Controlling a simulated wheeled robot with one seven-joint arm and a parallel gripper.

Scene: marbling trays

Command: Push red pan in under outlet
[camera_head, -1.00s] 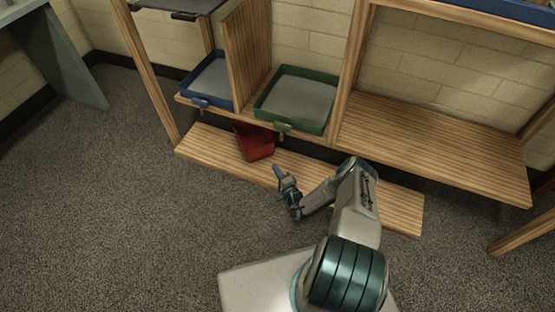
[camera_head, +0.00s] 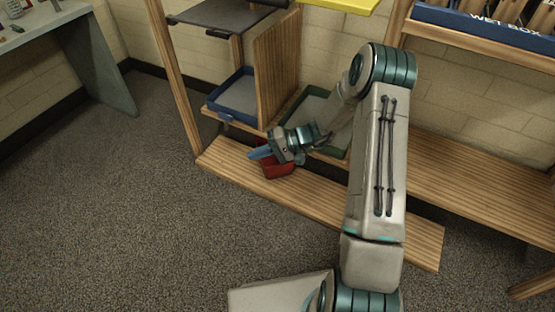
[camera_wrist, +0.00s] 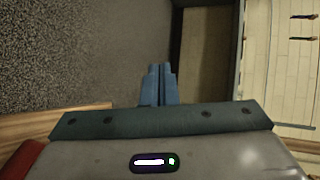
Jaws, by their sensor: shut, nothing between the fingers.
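The red pan (camera_head: 278,170) sits on the low wooden shelf, below and in front of the green-rimmed tray (camera_head: 334,150). My gripper (camera_head: 252,154) is shut and empty, its blue fingers pointing left, and it appears above the pan, covering part of it in the head view. I cannot tell whether it touches the pan. In the wrist view my shut fingers (camera_wrist: 158,84) point over the carpet, and a bit of the red pan (camera_wrist: 20,160) shows at the lower left. The green tray is partly hidden by my arm, and its outlet is not visible now.
A blue-rimmed tray (camera_head: 236,100) stands left of a wooden divider (camera_head: 277,66). The low wooden shelf (camera_head: 345,205) runs right, with bare boards beyond the pan. A wooden post (camera_head: 174,75) stands at the left. Carpet (camera_head: 130,200) in front is clear.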

